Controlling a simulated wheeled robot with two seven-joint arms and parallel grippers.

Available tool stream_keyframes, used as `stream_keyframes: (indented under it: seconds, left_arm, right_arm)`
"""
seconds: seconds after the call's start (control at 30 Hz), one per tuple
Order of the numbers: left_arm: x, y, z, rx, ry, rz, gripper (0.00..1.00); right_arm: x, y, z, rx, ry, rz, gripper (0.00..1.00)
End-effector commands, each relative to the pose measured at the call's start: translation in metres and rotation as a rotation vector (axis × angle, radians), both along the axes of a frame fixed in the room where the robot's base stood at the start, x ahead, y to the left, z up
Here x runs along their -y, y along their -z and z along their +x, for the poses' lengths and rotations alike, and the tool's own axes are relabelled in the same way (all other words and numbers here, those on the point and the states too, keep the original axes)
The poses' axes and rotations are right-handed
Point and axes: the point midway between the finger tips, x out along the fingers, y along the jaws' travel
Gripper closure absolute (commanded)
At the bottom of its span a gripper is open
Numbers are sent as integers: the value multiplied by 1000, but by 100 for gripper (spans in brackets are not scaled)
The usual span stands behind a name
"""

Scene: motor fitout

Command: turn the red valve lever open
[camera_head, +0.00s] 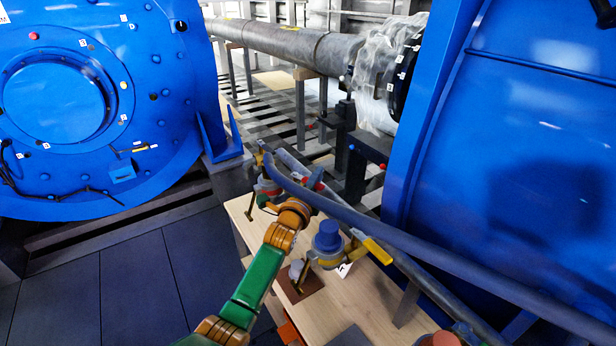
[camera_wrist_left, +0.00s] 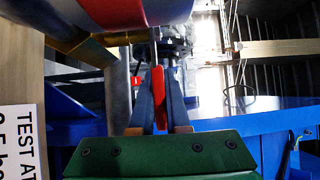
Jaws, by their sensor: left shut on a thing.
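The red valve lever (camera_wrist_left: 158,97) stands between the two dark fingers of my left gripper (camera_wrist_left: 158,84) in the left wrist view. The gripper is shut on it. A round valve body (camera_wrist_left: 120,14) with blue, white and red bands fills the top left of that view, close to the fingers. In the head view my green and orange left arm (camera_head: 262,275) reaches up over the wooden bench (camera_head: 355,305). Its fingers and the held lever are largely hidden there by the wrist. My right gripper is not in view.
A blue-capped valve (camera_head: 327,237) with a yellow lever (camera_head: 376,250) stands close right of my wrist. A thick blue-grey pipe (camera_head: 430,248) crosses beyond the arm. Large blue housings rise left (camera_head: 150,60) and right (camera_head: 530,130). The dark floor at lower left is clear.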

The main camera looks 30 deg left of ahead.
Motion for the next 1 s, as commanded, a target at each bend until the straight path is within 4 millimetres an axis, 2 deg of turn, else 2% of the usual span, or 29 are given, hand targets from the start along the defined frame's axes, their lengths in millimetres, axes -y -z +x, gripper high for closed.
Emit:
stream_keyframes:
  seconds: [0.4,0.43,0.5,0.53,0.83,1.0]
  left_arm:
    - [-1,0,1,-1,-34,1,100]
    - [-1,0,1,-2,-34,1,78]
    - [-1,0,1,-2,-34,2,60]
    - [-1,0,1,-2,-34,2,56]
    - [0,0,0,-2,-33,2,56]
    - [4,0,-20,-2,-33,3,56]
  right_arm:
    - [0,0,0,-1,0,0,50]
    - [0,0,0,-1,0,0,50]
    - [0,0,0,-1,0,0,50]
    - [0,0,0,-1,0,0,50]
    - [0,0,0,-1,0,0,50]
    - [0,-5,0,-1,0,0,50]
